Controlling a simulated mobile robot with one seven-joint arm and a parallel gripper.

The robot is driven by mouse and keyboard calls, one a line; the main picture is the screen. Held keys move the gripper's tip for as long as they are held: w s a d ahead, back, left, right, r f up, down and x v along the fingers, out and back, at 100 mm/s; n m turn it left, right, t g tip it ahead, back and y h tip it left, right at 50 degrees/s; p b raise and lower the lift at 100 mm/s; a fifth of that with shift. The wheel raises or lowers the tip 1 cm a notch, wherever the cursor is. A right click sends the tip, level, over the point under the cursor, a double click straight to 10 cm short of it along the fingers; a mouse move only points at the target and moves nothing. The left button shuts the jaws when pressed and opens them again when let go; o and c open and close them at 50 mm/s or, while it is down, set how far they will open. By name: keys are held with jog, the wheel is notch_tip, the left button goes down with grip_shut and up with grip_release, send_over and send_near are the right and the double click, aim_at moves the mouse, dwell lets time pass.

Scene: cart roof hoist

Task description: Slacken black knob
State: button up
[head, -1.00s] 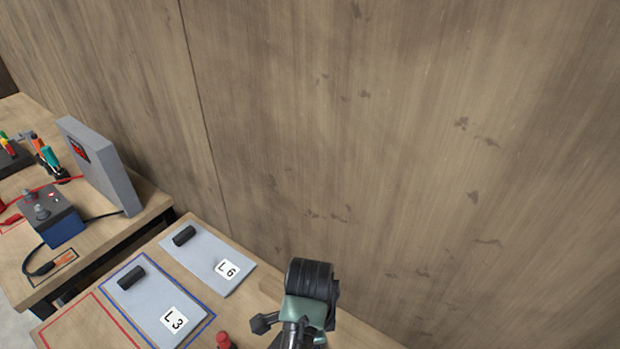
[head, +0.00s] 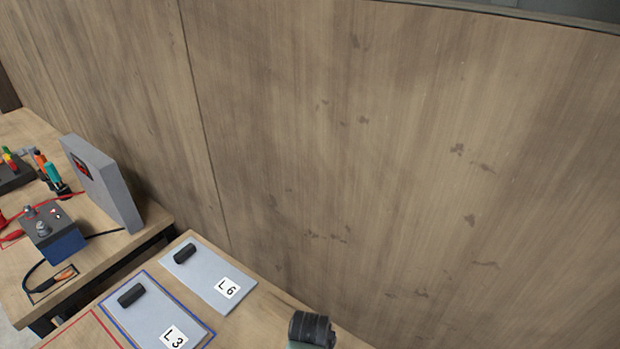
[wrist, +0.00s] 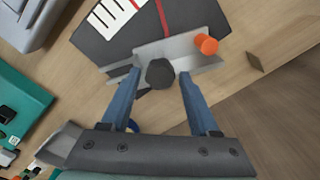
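In the wrist view, the black knob (wrist: 160,74) is a dark, many-sided cap on a grey metal bracket (wrist: 205,48). My gripper (wrist: 159,77) has two blue fingers, spread apart. The fingertips lie on the left and right of the knob in the picture, with a visible gap on each side. I cannot tell how far above the knob they are. An orange knob (wrist: 207,44) sits on the same bracket, to the right. The head view does not show the black knob or my gripper's fingers.
Beside the bracket are a dark panel with white stripes and a red line (wrist: 118,38) and a teal case (wrist: 22,105). In the head view, grey boards marked L6 (head: 207,272) and L3 (head: 160,318) lie on the bench before a wooden wall (head: 400,150).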

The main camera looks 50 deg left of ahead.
grip_shut()
